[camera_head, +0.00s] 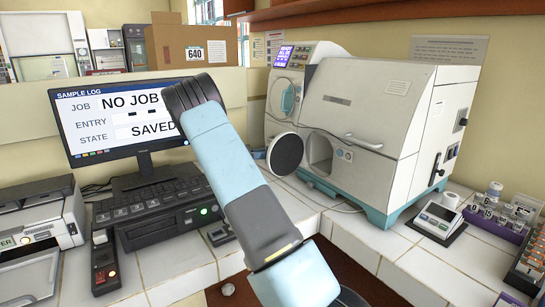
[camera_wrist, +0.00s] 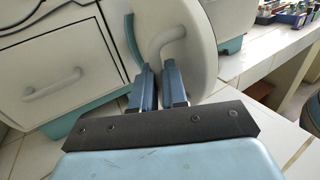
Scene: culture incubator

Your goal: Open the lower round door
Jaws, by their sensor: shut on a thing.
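The incubator (camera_head: 365,105) stands on the bench. Its lower round door (camera_head: 285,153) is swung out to the left, its dark inner face showing and the round opening (camera_head: 320,153) uncovered. The upper round door (camera_head: 284,98), with a light-blue handle, looks closed. In the wrist view the pale outer face of a round door (camera_wrist: 205,70) fills the upper middle. My gripper (camera_wrist: 158,74) is shut on its curved white handle (camera_wrist: 166,38). The fingers hide the handle's lower end. In the head view my gripper is hidden.
A monitor (camera_head: 120,118) and keyboard (camera_head: 150,198) stand left of the incubator. A small scale (camera_head: 437,218) and a purple rack (camera_head: 495,222) sit at right. White tiles (camera_head: 400,275) are clear in front. The wrist view shows a flat panel with a handle (camera_wrist: 52,83) at left.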

